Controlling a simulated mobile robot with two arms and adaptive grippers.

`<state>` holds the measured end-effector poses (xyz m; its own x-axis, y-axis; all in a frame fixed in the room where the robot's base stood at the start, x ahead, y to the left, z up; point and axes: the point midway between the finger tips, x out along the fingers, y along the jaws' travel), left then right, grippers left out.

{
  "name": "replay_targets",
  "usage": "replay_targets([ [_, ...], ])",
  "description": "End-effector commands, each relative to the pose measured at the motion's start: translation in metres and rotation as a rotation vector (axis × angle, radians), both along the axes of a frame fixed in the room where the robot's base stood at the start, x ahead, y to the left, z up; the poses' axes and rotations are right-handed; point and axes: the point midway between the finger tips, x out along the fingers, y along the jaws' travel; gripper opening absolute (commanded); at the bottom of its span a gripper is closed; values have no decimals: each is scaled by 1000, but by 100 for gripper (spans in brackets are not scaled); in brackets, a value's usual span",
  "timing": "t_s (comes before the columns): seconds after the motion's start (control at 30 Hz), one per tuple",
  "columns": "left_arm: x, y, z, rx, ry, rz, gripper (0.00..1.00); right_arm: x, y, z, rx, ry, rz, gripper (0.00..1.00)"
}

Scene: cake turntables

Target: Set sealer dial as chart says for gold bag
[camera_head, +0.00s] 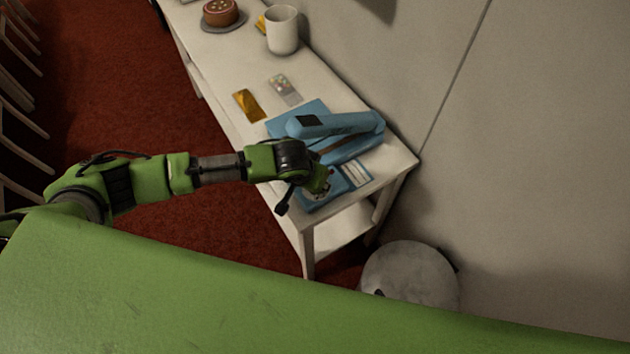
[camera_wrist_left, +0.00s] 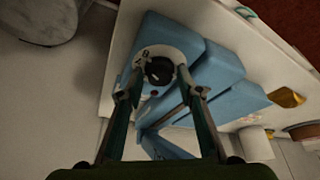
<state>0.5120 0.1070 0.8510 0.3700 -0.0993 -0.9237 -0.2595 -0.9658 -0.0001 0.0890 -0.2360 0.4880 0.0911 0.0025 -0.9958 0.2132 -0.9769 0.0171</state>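The blue sealer (camera_head: 345,125) stands near the table's right end and fills the middle of the left wrist view (camera_wrist_left: 215,70). Its black dial (camera_wrist_left: 158,70) sits on a round white plate with dark marks, too small to read. My left gripper (camera_wrist_left: 159,82) is open, one finger on each side of the dial; I cannot tell whether they touch it. In the head view my left gripper (camera_head: 318,185) hides the dial. A white card (camera_head: 355,173) with unreadable print lies beside it. The gold bag (camera_head: 248,105) lies flat left of the sealer. My right gripper is out of view.
A silver packet (camera_head: 285,90) lies beside the gold bag. A white mug (camera_head: 282,32) and a brown cake (camera_head: 220,12) stand farther back on the white table (camera_head: 235,65). A wall runs along the right, and a round grey-white object (camera_head: 410,277) stands below the table's end.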

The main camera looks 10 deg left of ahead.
Motion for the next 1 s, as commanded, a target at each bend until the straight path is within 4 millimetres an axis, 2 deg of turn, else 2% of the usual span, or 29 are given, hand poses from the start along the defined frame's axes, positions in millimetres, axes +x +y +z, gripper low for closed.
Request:
replay_targets([
  [0.23,0,0,-1,0,0,0,34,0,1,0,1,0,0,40],
  [0.33,0,0,-1,0,0,0,8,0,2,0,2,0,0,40],
  [0.37,0,0,-1,0,0,0,5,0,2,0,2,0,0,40],
  [0.67,0,-1,0,0,2,20,5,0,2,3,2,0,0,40],
  [1.0,-2,-3,2,-1,6,204,5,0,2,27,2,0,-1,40],
])
